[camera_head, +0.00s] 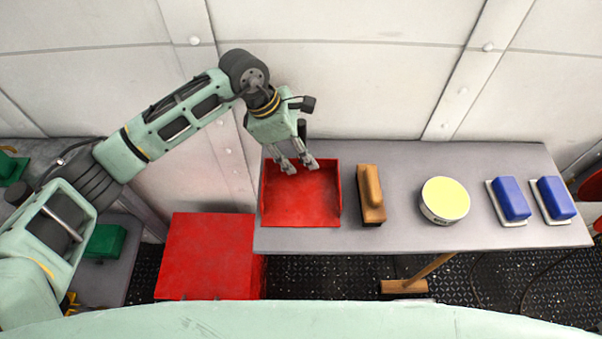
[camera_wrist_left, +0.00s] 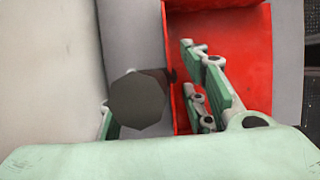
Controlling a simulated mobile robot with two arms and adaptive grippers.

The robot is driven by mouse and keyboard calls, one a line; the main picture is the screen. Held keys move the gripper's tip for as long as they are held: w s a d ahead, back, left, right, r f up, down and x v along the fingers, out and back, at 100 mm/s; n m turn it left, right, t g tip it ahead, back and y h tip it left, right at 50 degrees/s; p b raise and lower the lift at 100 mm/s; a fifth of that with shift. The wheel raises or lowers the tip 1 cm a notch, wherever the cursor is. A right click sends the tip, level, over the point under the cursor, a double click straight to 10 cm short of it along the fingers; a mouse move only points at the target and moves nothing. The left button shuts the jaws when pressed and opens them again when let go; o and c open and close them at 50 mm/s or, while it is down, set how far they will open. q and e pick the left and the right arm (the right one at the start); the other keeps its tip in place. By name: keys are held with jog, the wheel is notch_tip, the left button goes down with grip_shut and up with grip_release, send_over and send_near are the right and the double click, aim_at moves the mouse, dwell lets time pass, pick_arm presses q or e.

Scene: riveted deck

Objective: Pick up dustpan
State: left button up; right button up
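The red dustpan (camera_head: 300,208) lies on the left end of the grey table, its open tray facing up. A dark handle (camera_head: 301,128) stands up at its back edge; the round dark handle end (camera_wrist_left: 138,98) is large in the left wrist view, with the red pan (camera_wrist_left: 240,70) behind it at right. My left gripper (camera_head: 299,166) is over the back of the pan, beside the handle. In the wrist view, green fingers show on both sides of the handle end, apart; the fingers look open. Whether any touch the handle is unclear. My right gripper is not in view.
On the grey table (camera_head: 400,160), a brown-handled brush (camera_head: 370,192), a round yellow-topped tub (camera_head: 445,198) and two blue-and-white blocks (camera_head: 511,199) stand right of the dustpan. A red box (camera_head: 207,257) is below at left. The white wall (camera_head: 350,70) is close behind the table.

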pick_arm(q)
grip_shut()
jog(key=shift+r, duration=0.2)
